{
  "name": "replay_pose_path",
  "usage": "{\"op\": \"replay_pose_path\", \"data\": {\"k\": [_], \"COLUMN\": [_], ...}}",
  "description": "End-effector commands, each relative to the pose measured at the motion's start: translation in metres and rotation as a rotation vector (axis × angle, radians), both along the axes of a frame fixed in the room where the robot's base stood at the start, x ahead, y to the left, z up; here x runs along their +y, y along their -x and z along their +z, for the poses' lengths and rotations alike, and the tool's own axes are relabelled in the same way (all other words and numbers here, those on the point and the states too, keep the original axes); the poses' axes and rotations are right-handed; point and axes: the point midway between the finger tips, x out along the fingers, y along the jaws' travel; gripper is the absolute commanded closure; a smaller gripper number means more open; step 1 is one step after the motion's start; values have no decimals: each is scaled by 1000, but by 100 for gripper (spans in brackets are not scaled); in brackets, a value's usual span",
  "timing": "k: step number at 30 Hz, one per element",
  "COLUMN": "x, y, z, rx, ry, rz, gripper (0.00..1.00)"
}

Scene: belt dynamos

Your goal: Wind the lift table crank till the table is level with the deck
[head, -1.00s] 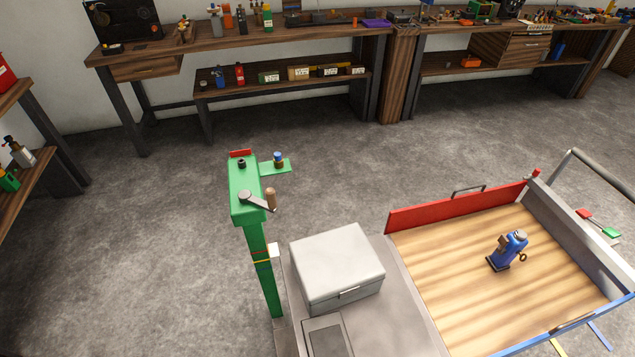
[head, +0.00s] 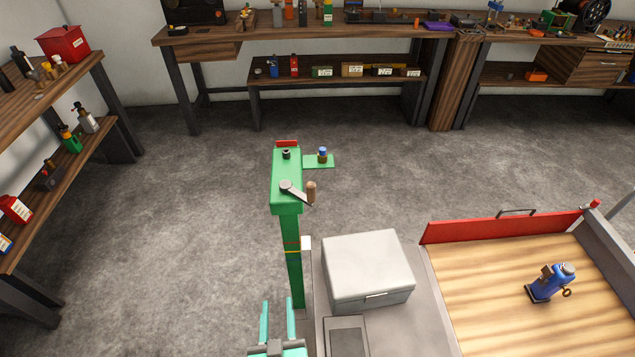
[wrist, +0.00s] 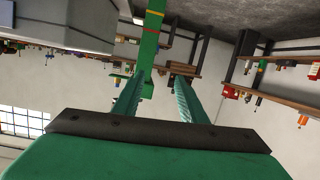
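The lift table crank (head: 297,192) sits on top of a green post (head: 291,255). It has a grey arm and an upright brown wooden handle (head: 311,191) on the right side. Red and yellow bands ring the post, with a small white block beside them. The deck (head: 520,290), with wooden planks and a raised red flap (head: 505,229), is at the right. A blue device (head: 551,283) stands on it. My gripper (head: 277,305) is open and empty at the bottom centre, in front of the post and below the crank. In the wrist view its teal fingers (wrist: 158,98) are apart, pointing towards the post.
A light grey box (head: 368,270) sits on a grey platform right of the post. A small green shelf (head: 318,162) juts from the post top. Workbenches line the back wall, and shelves (head: 60,120) stand at the left. The floor left of the post is clear.

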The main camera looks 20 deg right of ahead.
Motion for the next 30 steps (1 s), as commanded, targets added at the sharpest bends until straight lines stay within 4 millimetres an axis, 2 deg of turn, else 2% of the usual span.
{"op": "replay_pose_path", "data": {"k": [1,3,8,12,18,21,30], "x": [-8,-20,-50,-78,-107,-114,-133], "y": [-21,-44,-94,-129,-156,-161,-177], "z": [9,19,56,96,147,162,171], "rx": [-17,-31,-83,-144,-227,-253,-270], "ry": [9,20,40,50,52,51,51], "rz": [-31,-83,-214,-339,-478,-517,-543], "gripper": [62,62,62,62,62,62,62]}}
